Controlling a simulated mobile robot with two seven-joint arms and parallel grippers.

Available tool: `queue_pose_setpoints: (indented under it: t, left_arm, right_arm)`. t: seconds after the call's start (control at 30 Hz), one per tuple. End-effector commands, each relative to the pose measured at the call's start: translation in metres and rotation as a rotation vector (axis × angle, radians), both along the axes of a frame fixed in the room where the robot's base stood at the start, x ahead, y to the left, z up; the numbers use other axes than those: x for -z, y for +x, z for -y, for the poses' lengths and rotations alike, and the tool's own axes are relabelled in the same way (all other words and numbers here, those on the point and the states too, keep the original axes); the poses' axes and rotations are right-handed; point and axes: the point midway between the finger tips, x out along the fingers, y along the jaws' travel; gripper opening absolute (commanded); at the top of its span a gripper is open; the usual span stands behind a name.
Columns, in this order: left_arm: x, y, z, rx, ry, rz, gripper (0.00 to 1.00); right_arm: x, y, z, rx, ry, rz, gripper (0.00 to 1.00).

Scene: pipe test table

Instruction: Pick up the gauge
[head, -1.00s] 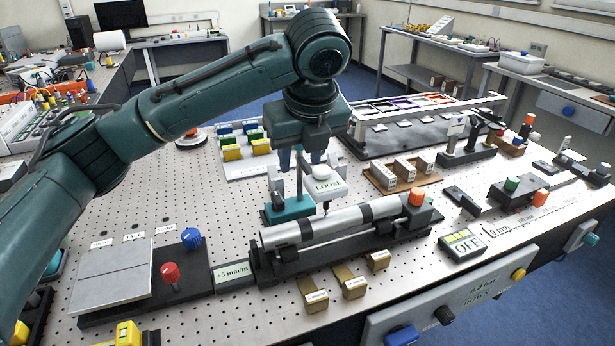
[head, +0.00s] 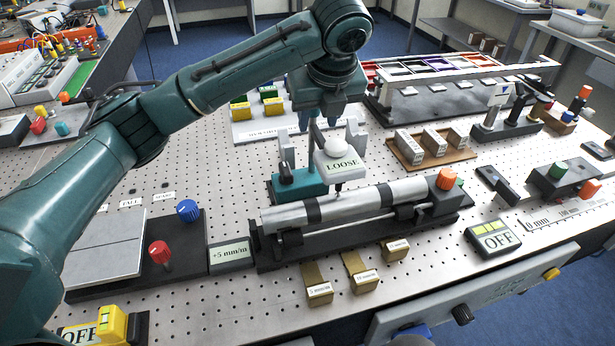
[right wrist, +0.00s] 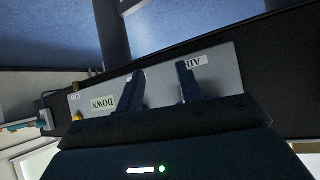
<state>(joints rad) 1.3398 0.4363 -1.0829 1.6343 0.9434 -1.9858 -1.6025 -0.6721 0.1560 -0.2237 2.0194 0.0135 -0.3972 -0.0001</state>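The gauge (head: 336,166) is a white block with a rounded top, labelled LOOSE, beside a post on a teal base (head: 299,186). Its thin tip points down at a grey pipe (head: 345,206) with dark bands, lying in a black holder. Whether the tip touches the pipe is unclear.
Brass blocks (head: 318,288) stand in front of the pipe holder. A red knob (head: 160,252) and a blue knob (head: 188,210) are at the left. A wooden tray (head: 447,154) with white blocks stands behind right. The right wrist view shows a panel with a DOWN label (right wrist: 101,103).

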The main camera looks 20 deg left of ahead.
Motion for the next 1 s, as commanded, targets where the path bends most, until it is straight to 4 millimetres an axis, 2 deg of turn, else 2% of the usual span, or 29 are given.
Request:
queue_pose_setpoints:
  t: [0.2, 0.33, 0.67, 1.0]
  left_arm:
    - [0.027, 0.007, -0.003, -0.002, 0.001, -0.005, 0.38]
    - [0.043, 0.012, -0.006, -0.003, 0.0, -0.001, 0.38]
    - [0.049, 0.014, -0.007, 0.0, 0.0, 0.0, 0.37]
    - [0.049, 0.014, -0.007, -0.001, 0.0, 0.0, 0.1]
  right_arm:
    - [-0.009, 0.003, 0.0, 0.0, 0.0, 0.007, 0.36]
    - [-0.009, 0.005, 0.001, 0.003, -0.001, 0.008, 0.36]
    - [-0.007, 0.006, -0.001, 0.016, 0.007, 0.004, 0.36]
    - [-0.006, 0.004, 0.0, 0.016, 0.006, -0.001, 0.36]
